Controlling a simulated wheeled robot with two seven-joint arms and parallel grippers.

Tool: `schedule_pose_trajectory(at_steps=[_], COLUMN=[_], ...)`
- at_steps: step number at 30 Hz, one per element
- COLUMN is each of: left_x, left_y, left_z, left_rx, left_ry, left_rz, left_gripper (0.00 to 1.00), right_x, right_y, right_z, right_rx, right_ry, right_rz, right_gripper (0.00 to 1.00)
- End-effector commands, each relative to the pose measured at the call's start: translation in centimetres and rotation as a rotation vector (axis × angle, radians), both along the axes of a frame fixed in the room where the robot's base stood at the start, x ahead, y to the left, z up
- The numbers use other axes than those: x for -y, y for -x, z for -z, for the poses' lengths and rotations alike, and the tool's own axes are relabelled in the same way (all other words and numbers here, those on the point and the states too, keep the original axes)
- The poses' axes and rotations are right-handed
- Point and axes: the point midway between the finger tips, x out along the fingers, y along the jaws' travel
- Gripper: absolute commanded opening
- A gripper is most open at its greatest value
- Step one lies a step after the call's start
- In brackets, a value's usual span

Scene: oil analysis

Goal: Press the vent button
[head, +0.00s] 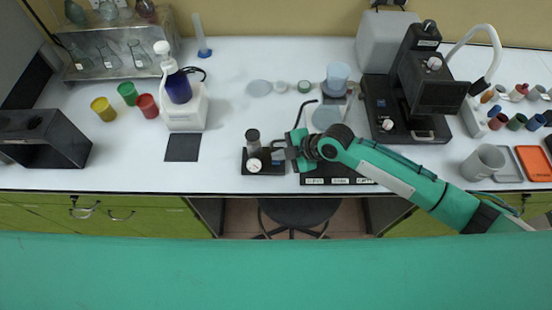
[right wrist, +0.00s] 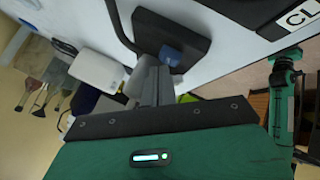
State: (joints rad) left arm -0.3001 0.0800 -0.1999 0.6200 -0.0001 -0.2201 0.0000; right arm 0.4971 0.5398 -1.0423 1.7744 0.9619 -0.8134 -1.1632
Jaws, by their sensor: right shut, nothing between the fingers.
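The vent button cannot be made out for certain. A small black device (head: 262,167) with a dark cylinder (head: 253,136) and a round white dial (head: 254,165) sits near the front edge of the table. A black panel with white labels (head: 340,181) lies just right of it, partly under my right arm. Part of a label reading "CL" (right wrist: 301,15) shows in the right wrist view. My right gripper (head: 277,150) is shut and empty at the device's right side. In the wrist view its fingers (right wrist: 156,82) overlap the device; contact cannot be told. My left gripper does not show.
A white pump bottle unit (head: 188,112) and a black mat (head: 182,147) stand to the left. A black microscope-like instrument (head: 412,90) stands to the right, with a grey mug (head: 483,162) near the edge. The table between mat and device is clear.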

Motion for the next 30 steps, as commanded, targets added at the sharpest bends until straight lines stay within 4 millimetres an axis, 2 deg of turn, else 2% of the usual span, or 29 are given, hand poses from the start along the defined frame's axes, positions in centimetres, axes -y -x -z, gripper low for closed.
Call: schedule_pose_trajectory(at_steps=[30], left_x=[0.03], left_y=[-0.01], left_z=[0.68], left_rx=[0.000], left_ry=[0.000], left_rz=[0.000], left_gripper=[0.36], right_x=[0.03], right_y=[0.01], right_z=[0.82], right_rx=[0.000], right_ry=[0.001], right_rz=[0.000], right_gripper=[0.00])
